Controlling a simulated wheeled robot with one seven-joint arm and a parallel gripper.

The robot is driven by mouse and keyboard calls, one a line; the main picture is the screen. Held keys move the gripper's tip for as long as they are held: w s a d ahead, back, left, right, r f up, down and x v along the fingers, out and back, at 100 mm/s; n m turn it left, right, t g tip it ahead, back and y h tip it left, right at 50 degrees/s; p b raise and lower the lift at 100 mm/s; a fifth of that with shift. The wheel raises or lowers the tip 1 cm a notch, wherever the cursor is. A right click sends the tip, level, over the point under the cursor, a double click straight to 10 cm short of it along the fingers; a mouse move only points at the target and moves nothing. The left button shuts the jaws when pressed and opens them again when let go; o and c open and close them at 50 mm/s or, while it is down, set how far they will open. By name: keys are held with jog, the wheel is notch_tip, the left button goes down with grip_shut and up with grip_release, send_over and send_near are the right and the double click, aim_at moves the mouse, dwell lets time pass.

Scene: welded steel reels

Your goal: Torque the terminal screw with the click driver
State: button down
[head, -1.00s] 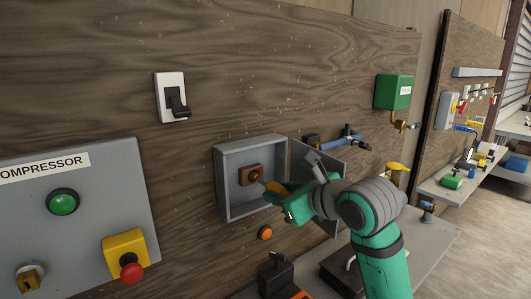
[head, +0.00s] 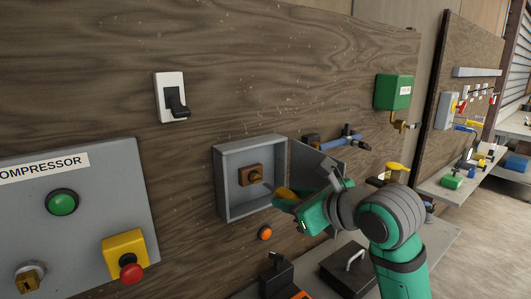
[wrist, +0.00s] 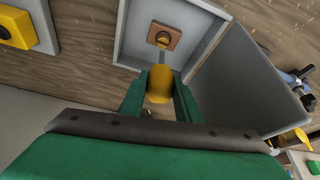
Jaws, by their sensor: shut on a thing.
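My gripper (head: 292,200) is shut on the yellow handle of the click driver (head: 285,193), in front of the open grey box on the wall. In the wrist view the driver (wrist: 159,84) sits between my green fingers (wrist: 159,100), its shaft pointing into the box. The terminal screw (wrist: 163,38) is a brass round on a brown block at the box's back. It also shows in the head view (head: 255,177). In the head view the driver's tip is a short way to the right of the screw and looks apart from it.
The grey box (head: 221,189) has its door (head: 320,165) swung open to the right, close to my gripper. An orange button (head: 265,233) is below it. A blue-handled valve pipe (head: 335,143) is at the right. A shelf with a black case (head: 343,272) lies below.

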jog(key=s+d, duration=0.4)
jog(key=s, duration=0.2)
jog(key=shift+s+d, duration=0.2)
jog(key=shift+d, duration=0.05)
dwell(1.1)
